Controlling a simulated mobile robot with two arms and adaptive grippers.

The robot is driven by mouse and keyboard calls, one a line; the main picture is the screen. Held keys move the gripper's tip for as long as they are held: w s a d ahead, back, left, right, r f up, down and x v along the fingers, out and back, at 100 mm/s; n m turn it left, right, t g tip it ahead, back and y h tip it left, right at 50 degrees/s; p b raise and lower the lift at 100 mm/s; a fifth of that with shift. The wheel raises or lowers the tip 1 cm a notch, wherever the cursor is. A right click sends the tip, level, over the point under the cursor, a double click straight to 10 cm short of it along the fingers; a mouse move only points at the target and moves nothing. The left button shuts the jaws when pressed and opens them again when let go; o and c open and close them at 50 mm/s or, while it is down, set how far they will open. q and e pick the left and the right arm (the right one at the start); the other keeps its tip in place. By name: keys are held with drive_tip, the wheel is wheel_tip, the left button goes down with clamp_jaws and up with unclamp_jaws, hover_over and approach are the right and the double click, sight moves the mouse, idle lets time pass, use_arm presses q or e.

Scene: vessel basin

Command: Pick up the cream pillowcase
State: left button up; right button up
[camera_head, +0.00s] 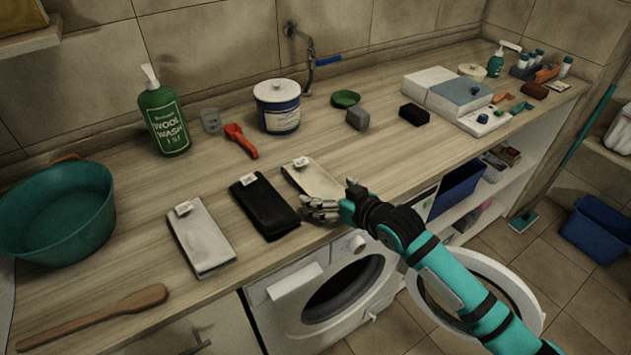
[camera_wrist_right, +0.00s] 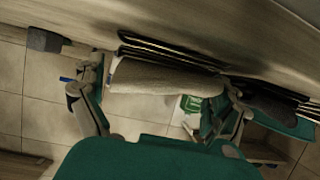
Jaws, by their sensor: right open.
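The cream pillowcase (camera_head: 312,177) lies folded flat on the wooden counter, with a small white tag at its far end. It is the rightmost of three folded cloths. My right gripper (camera_head: 330,207) is at its near end, by the counter's front edge, and covers part of it. In the right wrist view the pillowcase (camera_wrist_right: 165,78) shows between the two spread fingers of the open gripper (camera_wrist_right: 158,108). I cannot tell whether the fingers touch it. My left gripper is not in view.
A black folded cloth (camera_head: 265,206) lies just left of the pillowcase, and a light grey one (camera_head: 201,238) further left. An open washing machine (camera_head: 345,290) is below the counter edge.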

drive_tip(key=c, duration=1.3)
drive_tip(key=shift+o, duration=0.2)
drive_tip(key=shift+r, duration=0.15)
